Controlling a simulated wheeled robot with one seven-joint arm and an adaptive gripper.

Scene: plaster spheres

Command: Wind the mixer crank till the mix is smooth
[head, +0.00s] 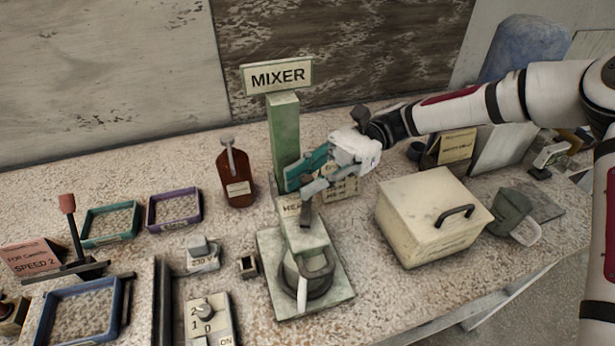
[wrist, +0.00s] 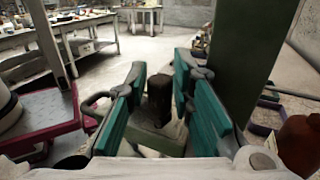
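The mixer has a pale green column (head: 284,130) under a MIXER sign (head: 277,77). A dark crank handle (head: 305,214) stands upright on the mixer's top, below and in front of my gripper (head: 297,184). In the wrist view my gripper (wrist: 160,90) is open, its teal-padded fingers on either side of the dark handle (wrist: 159,98). Gaps show between the handle and both pads, so it is not gripped. The mix inside cannot be made out.
A brown bottle (head: 236,182) stands left of the column. A cream box with a dark handle (head: 421,218) and a tilted grey-green cup (head: 510,211) are to the right. Trays, a lever (head: 69,218) and a dial box (head: 207,313) crowd the left.

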